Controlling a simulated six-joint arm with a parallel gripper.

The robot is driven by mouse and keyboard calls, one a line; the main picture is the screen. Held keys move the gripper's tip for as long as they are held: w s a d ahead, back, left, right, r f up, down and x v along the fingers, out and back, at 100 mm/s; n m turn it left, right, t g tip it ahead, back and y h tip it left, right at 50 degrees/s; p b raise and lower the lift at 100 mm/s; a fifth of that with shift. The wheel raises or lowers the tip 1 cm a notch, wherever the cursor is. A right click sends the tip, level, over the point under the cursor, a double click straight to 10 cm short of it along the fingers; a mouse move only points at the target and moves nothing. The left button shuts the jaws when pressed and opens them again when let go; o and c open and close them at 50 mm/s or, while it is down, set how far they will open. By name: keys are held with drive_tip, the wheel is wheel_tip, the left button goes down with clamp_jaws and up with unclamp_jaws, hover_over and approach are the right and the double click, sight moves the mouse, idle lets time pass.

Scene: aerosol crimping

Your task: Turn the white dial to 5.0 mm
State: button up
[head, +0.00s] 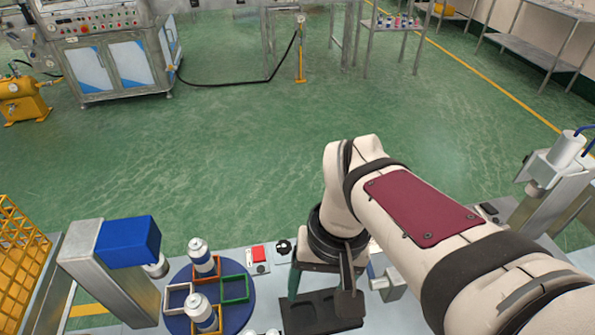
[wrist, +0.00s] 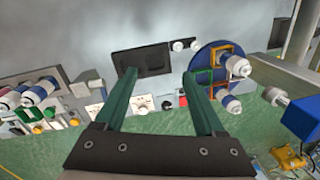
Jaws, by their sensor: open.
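A small white dial (wrist: 143,104) with dark markings shows between my fingers in the wrist view, left of the middle. Its reading is too small to make out. A second white plate (wrist: 94,110) lies to its left, beyond my left finger; I cannot tell what is marked on it. In the head view my arm hides the dial. My gripper (wrist: 159,75) is open and empty, its two green fingers spread apart and pointing away from the camera. In the head view my gripper (head: 320,288) is over the bench near a dark tray and touches no dial that I can see.
A dark tray (head: 298,322) lies at the bench front. A red button (head: 258,253) and a black knob (head: 283,247) sit left of my gripper. A blue turntable (head: 242,308) carries white cans in coloured frames. A blue-headed station (head: 128,242) stands farther left.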

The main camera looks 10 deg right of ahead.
drive_tip(key=w+d+f+n, duration=0.2)
drive_tip(key=w+n, duration=0.1)
drive_tip(key=w, duration=0.5)
drive_tip(key=w+d+f+n+h, duration=0.1)
drive_tip(key=w+d+f+n, duration=0.15)
drive_tip(key=w, duration=0.55)
drive_tip(key=w+d+f+n, duration=0.2)
drive_tip(key=w+d+f, duration=0.1)
drive_tip(key=w, duration=0.4)
drive_tip(key=f, duration=1.5)
drive_tip(key=shift+w+f, duration=0.1)
drive_tip(key=shift+w, duration=0.15)
clamp_jaws()
